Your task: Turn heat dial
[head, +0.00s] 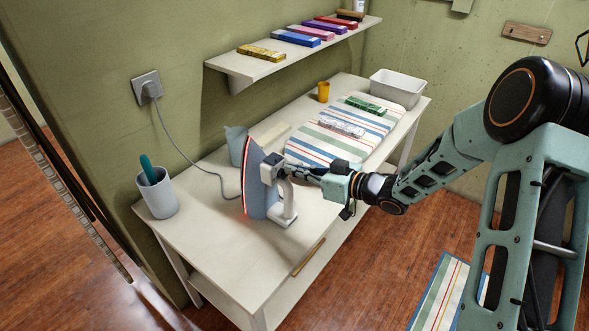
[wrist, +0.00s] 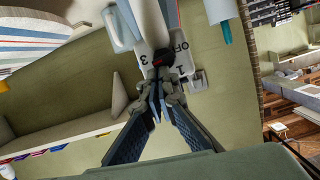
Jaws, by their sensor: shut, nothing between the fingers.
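A blue-grey and white iron (head: 258,195) stands upright on the white table (head: 225,255), with a red glow along its soleplate edge. In the wrist view the white part of the iron (wrist: 147,22) carries the markings OFF, 1 and 3 around a dark heat dial (wrist: 162,57) with a red mark. My gripper (wrist: 160,82) is shut and empty, its fingertips at the dial. I cannot tell whether they touch it, and they partly cover it. In the head view my gripper (head: 284,172) reaches the iron from the right; the dial cannot be made out there.
A grey cup (head: 158,198) with a teal-handled tool stands left of the iron. A cord runs from the iron to a wall socket (head: 146,86). Striped cloth (head: 310,150), a yellow cup (head: 324,91) and a white bin (head: 398,86) lie farther back. A shelf (head: 235,68) hangs above.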

